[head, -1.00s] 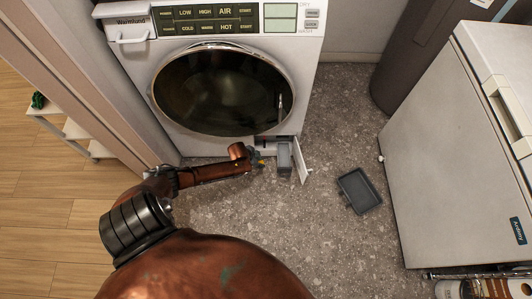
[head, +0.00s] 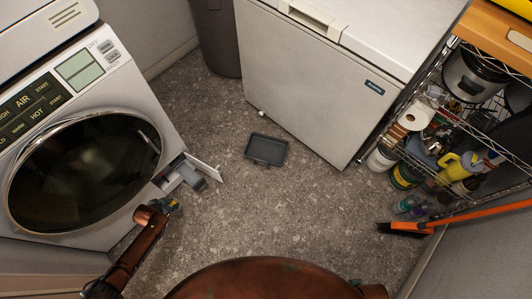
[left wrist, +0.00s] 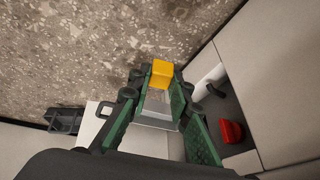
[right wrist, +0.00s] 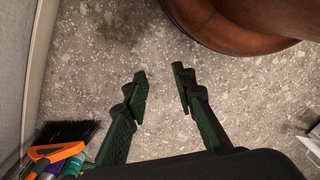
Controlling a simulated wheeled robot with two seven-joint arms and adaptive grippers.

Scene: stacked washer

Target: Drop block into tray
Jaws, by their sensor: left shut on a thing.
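My left gripper (head: 166,206) is low beside the washer's small open hatch. In the left wrist view its fingers (left wrist: 160,76) are shut on a yellow block (left wrist: 162,73), held at the fingertips. The block is hardly visible in the head view. The tray (head: 266,150) is a shallow dark grey one lying on the floor, right of the hatch and apart from the gripper. It also appears at the left of the left wrist view (left wrist: 64,120). My right gripper (right wrist: 158,85) is open and empty above bare floor.
The washer (head: 85,165) stands left, its white hatch door (head: 203,166) swung out between left gripper and tray. A white chest freezer (head: 310,85) stands behind the tray. A wire shelf (head: 440,150) and orange broom (head: 470,216) are right. Speckled floor around the tray is clear.

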